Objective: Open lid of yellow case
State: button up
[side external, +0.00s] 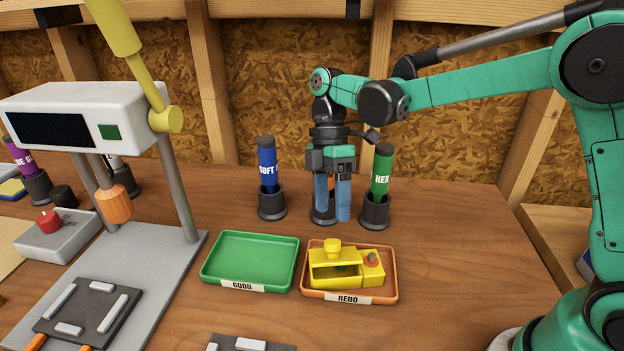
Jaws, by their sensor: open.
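The yellow case (350,280) sits in an orange tray labelled REDO (392,290). A yellow knob (333,246) stands on its lid (337,257), at the left part of the case. A dark opening shows below the lid's front edge; I cannot tell how the lid is hinged.
A blue SOFT tool (267,166) and a green HEX tool (382,172) stand in black holders either side of my gripper. A green GOOD tray (250,262) is empty. A white press (85,115) stands at left. The table right of the orange tray is clear.

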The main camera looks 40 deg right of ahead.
aim_at(332, 242)
jog(key=m, duration=0.3)
jog(key=m+t, duration=0.1)
jog(key=m, duration=0.1)
jog(key=shift+s+a+r, duration=0.15)
jog(key=shift+s, duration=0.25)
jog(key=m, duration=0.2)
jog(key=m+t, duration=0.1)
jog(key=shift+s+m, duration=0.25)
jog(key=shift+m, duration=0.05)
jog(key=m, duration=0.3)
jog(key=m+t, duration=0.1)
jog(key=m, duration=0.1)
jog(key=shift+s+a+r+h, duration=0.1)
jog(key=shift+s+h, duration=0.25)
jog(key=shift+h, duration=0.05)
jog(key=m, duration=0.1)
jog(key=m+t, duration=0.1)
jog(key=m, duration=0.2)
jog(key=shift+s+m, duration=0.25)
jog(key=shift+m, duration=0.05)
jog(key=shift+w+a+f, duration=0.1)
jog(key=shift+a+f, duration=0.1)
jog(key=shift+f, duration=1.2)
jog(key=shift+a+f, duration=0.2)
jog(key=shift+f, duration=1.15)
grip_shut()
